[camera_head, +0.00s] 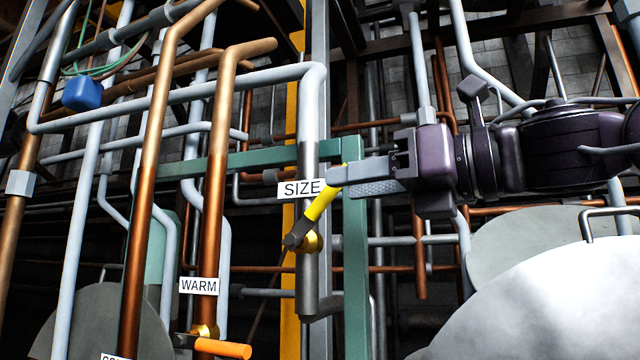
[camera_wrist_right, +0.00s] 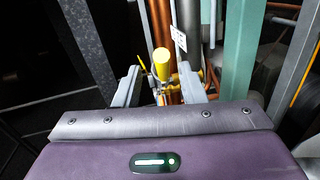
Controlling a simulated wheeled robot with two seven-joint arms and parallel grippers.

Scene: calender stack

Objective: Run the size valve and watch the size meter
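The size valve has a yellow lever (camera_head: 320,203) with a dark end and a brass hub (camera_head: 312,242) on a grey vertical pipe. The lever slants from lower left to upper right, just below the white SIZE label (camera_head: 301,189). My right gripper (camera_head: 338,182) reaches in from the right at the lever's upper end. In the right wrist view the yellow lever end (camera_wrist_right: 162,64) stands between the two spread fingers (camera_wrist_right: 160,84), with gaps at both sides. I cannot make out a size meter in either view. My left gripper is not in view.
A WARM label (camera_head: 198,286) and an orange lever (camera_head: 222,349) are at lower left. A green frame post (camera_head: 356,270) stands close right of the size pipe. Large pale rounded surfaces (camera_head: 560,300) fill the lower right. Pipes crowd the background.

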